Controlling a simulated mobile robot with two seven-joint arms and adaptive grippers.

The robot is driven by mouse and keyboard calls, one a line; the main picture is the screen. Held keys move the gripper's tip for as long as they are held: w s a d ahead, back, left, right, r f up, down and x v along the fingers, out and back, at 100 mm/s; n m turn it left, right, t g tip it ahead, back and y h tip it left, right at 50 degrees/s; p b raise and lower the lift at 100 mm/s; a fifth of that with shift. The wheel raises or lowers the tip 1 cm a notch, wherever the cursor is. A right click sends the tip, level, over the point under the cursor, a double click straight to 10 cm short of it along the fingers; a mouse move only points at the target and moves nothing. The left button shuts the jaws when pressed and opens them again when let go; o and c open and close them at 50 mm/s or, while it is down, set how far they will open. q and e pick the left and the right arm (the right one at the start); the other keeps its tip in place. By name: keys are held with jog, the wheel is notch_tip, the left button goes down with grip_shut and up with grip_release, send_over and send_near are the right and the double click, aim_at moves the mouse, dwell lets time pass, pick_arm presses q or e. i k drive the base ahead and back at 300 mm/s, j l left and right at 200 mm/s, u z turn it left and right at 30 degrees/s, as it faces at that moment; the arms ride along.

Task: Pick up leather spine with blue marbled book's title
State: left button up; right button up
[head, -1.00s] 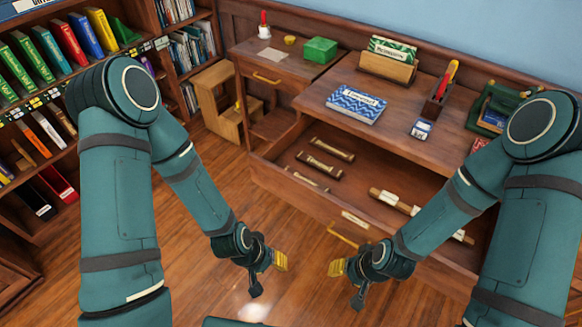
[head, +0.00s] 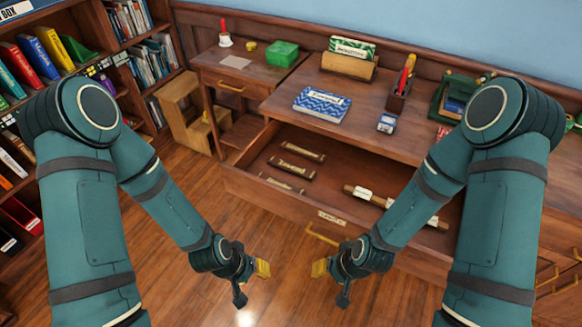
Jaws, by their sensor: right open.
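A blue marbled book (head: 321,103) with a pale title label lies flat on the desk. Below it, an open drawer (head: 312,199) holds three brown leather spines with pale labels: a far one (head: 303,150), a middle one (head: 287,169) and a near one (head: 282,185). Their lettering is too small to read. My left gripper (head: 262,269) is low in front of the drawer; its jaw opening cannot be made out. My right gripper (head: 320,268) is open and empty, also in front of the drawer and apart from everything in it.
A pale roll (head: 365,193) lies in the drawer's right part, partly behind my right arm. The desk bears a card holder (head: 349,66), a pencil box (head: 399,100), a small jar (head: 386,123) and a green box (head: 282,53). Bookcases stand left; a wooden step stool (head: 187,115) stands beside the desk.

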aim_at(306, 173)
jog(key=i+u, duration=0.1)
jog(key=i, duration=0.25)
jog(key=z, duration=1.55)
jog(key=u, duration=1.4)
jog(key=j, duration=0.05)
